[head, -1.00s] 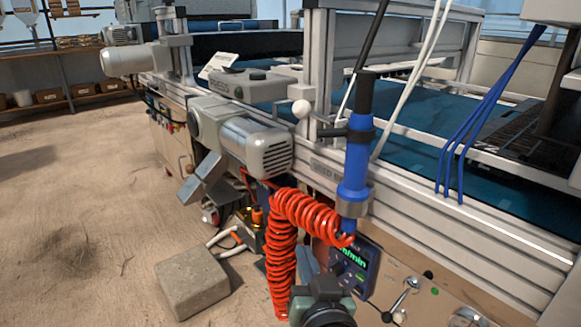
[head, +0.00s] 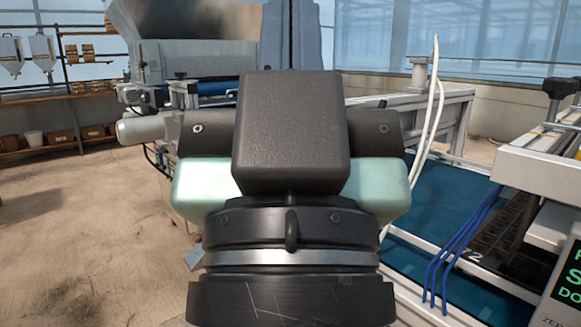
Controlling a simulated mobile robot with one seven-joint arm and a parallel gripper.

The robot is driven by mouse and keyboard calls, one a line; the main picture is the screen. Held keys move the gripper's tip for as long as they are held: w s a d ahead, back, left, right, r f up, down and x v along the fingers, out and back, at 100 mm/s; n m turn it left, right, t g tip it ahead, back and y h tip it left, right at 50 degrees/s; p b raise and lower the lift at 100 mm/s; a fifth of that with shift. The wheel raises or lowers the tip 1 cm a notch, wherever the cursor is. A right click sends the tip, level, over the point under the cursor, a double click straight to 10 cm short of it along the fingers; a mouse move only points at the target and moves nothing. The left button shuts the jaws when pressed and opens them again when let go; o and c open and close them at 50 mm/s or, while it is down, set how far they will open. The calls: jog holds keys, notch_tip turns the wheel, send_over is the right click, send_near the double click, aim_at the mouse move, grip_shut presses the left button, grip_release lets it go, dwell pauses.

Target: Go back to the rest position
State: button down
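My own arm fills the middle of the head view, with a black block, pale green sides and a dark ringed joint below. No fingertips show, so I cannot see my gripper or whether it holds anything. The seeder line stands behind and to the right of the arm, with a blue belt (head: 405,268) in a light metal frame. The arm hides the middle part of the machine.
A large grey hopper (head: 195,45) stands at the back left. Thin blue tubes (head: 440,270) hang over the belt at right. A display box (head: 569,275) is at the lower right edge. Shelves (head: 60,105) line the far left. The floor (head: 85,240) at left is open.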

notch_tip(320, 180, up, 34)
jog(key=p, duration=3.2)
jog(key=shift+r, duration=0.2)
jog(key=shift+w, duration=0.1)
